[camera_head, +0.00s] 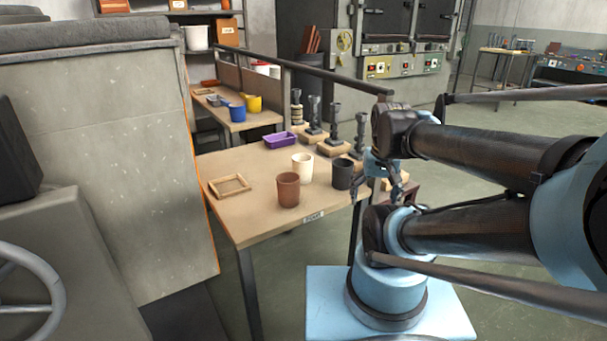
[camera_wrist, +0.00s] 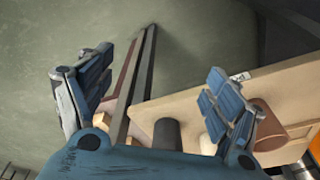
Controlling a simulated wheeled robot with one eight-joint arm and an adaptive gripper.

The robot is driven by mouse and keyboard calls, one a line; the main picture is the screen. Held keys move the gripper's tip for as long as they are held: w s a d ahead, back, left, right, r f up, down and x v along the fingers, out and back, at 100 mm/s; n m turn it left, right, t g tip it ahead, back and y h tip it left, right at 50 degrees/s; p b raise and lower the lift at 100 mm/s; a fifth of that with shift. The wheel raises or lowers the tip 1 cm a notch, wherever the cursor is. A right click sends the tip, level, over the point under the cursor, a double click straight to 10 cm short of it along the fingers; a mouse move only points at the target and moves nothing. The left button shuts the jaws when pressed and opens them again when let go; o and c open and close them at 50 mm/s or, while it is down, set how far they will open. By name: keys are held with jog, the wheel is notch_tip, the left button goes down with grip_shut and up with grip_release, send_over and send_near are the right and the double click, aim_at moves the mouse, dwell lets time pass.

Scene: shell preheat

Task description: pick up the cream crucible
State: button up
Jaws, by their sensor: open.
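The cream crucible (camera_head: 302,167) stands upright on the wooden table in the head view, between a brown crucible (camera_head: 288,190) and a dark grey crucible (camera_head: 343,174). My gripper (camera_head: 377,194) hangs off the table's right edge, to the right of the dark crucible and apart from the cream one. In the wrist view my gripper (camera_wrist: 157,75) is open, with nothing between its fingers. There the cream crucible (camera_wrist: 207,146) shows only partly, beside the right finger. The dark crucible (camera_wrist: 167,133) and the brown crucible (camera_wrist: 268,124) show on either side of it.
The table (camera_head: 245,211) also bears a wooden frame (camera_head: 229,185), a purple tray (camera_head: 279,139) and several dark tools on wooden blocks (camera_head: 314,122) at the back. Blue (camera_head: 237,112) and yellow (camera_head: 254,104) pots stand on a farther table.

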jog(key=w+a+r+m, duration=0.3)
jog(key=w+r, duration=0.3)
jog(key=w, duration=0.1)
jog(key=r+m+g, duration=0.2)
jog(key=m, duration=0.6)
send_over(302, 173)
jog(key=w, duration=0.3)
notch_tip(302, 173, down, 12)
jog(key=shift+w+f, duration=0.25)
jog(key=shift+f, duration=0.75)
jog(key=shift+w+f, duration=0.2)
jog(key=shift+f, duration=1.45)
jog(key=c, duration=1.1)
jog(key=shift+o, duration=0.2)
